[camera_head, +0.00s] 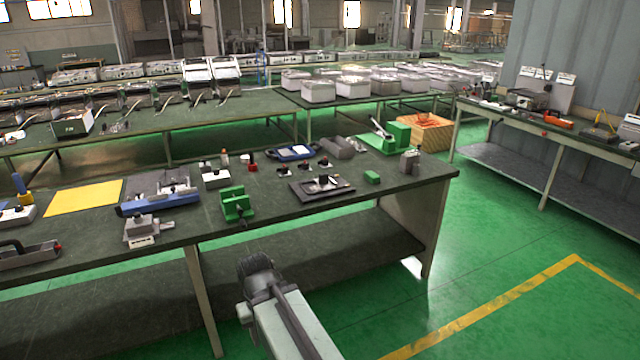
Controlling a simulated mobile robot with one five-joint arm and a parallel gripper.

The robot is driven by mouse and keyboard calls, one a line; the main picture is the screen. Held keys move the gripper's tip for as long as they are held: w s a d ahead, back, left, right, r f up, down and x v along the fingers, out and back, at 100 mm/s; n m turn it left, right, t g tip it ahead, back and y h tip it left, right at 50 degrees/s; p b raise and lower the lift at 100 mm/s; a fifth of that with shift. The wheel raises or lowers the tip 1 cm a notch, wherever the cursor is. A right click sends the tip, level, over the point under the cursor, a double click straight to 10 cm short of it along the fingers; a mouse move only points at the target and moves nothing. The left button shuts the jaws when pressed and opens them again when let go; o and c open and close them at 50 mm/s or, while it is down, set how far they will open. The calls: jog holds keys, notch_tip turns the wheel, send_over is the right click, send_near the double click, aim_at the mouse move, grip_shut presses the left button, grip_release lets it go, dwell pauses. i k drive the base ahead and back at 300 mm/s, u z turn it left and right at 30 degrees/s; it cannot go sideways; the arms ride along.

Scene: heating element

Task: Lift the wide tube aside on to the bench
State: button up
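My arm rises from the bottom edge in the head view. Its dark end, with my gripper (258,272), is in front of the near bench (300,222) and below the bench top's front edge, apart from it. The fingers cannot be made out. I cannot tell for sure which thing is the wide tube. A grey rounded piece (337,147) lies at the back of the bench top and may be it. Green fixtures (236,205) stand near the bench's front edge.
A dark tray (322,188) with small parts, a blue-edged device (158,200), a yellow sheet (84,198) and a green block (372,177) are on the bench. A wooden crate (430,135) stands behind its right end. Green floor at right is clear.

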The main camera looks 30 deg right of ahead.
aim_at(327, 183)
jog(key=i, duration=2)
